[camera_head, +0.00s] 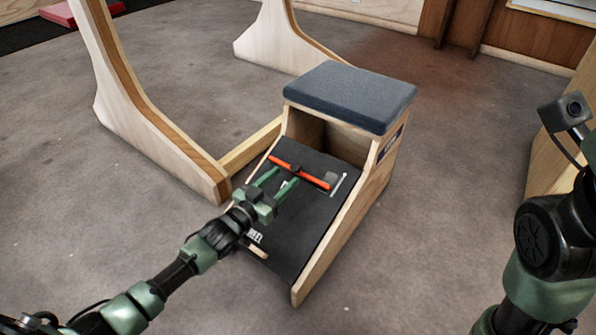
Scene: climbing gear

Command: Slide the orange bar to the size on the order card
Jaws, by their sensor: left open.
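The orange bar (301,173) lies across the black sloping board (298,226) of a wooden bench, with a small dark knob at its middle. A pale scale strip (340,185) runs beside the bar's right end. My left gripper (280,181) is open, with its two green fingers pointing at the left half of the bar from the lower side. I cannot tell if the fingers touch the bar. I cannot make out an order card. My right arm is at the right edge, and its gripper is out of view.
A dark padded seat (350,96) tops the bench behind the board. Raised wooden sides (345,233) edge the board. A wooden frame (150,120) stands at the left and behind. The grey floor to the right is clear.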

